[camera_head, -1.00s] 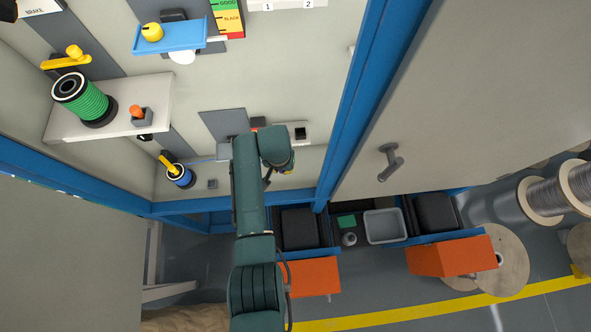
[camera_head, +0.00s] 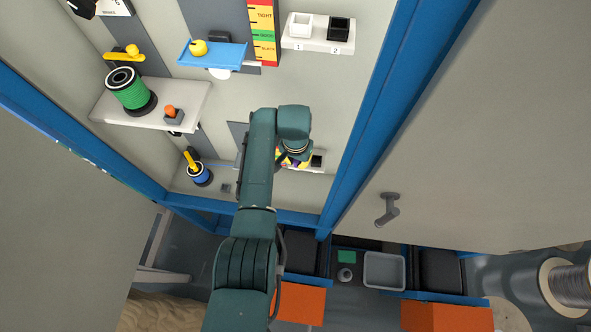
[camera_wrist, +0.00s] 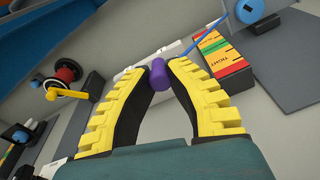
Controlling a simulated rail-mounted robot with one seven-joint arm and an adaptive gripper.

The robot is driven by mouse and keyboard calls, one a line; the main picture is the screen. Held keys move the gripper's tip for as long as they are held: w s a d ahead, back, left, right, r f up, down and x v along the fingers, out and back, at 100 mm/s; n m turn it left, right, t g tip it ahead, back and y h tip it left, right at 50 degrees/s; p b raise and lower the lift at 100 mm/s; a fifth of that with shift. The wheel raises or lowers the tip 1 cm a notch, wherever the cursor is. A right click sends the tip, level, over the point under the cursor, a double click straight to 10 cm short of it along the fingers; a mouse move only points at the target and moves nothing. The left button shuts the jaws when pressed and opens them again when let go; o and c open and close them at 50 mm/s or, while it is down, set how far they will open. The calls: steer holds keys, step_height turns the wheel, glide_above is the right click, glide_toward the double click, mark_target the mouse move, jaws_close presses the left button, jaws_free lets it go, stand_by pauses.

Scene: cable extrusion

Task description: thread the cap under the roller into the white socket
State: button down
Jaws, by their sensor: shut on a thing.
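My gripper (camera_wrist: 160,76) has yellow ribbed fingers and is shut on the purple cap (camera_wrist: 158,75). In the head view the white roller (camera_head: 219,74) sits under a blue shelf, up and left of my gripper (camera_head: 295,160). The white socket (camera_head: 300,25), marked 1, stands on a white ledge at the top beside a black one. My arm hides most of the cap in the head view.
A black socket (camera_head: 338,29) is marked 2. The coloured gauge (camera_head: 263,35) stands between roller and sockets. A blue frame post (camera_head: 370,100) is close on the right.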

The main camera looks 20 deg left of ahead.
steer(key=shift+w+a+f+b, duration=0.15)
steer(key=shift+w+b, duration=0.35)
steer(key=shift+b, duration=0.8)
steer(key=shift+w+a+f+b, duration=0.15)
steer(key=shift+w+b, duration=0.4)
steer(key=shift+b, duration=0.7)
steer(key=shift+w+a+f+b, duration=0.15)
steer(key=shift+w+b, duration=0.35)
steer(key=shift+b, duration=0.8)
steer(key=w+b, duration=0.1)
steer(key=b, duration=0.3)
steer(key=shift+w+a, duration=0.1)
steer(key=shift+f+b, duration=1.3)
steer(key=shift+f, duration=0.35)
steer(key=c, duration=1)
jaws_free()
steer(key=shift+c, duration=0.2)
steer(key=shift+r, duration=0.1)
step_height(320, 180, up, 12)
steer(key=s, duration=0.1)
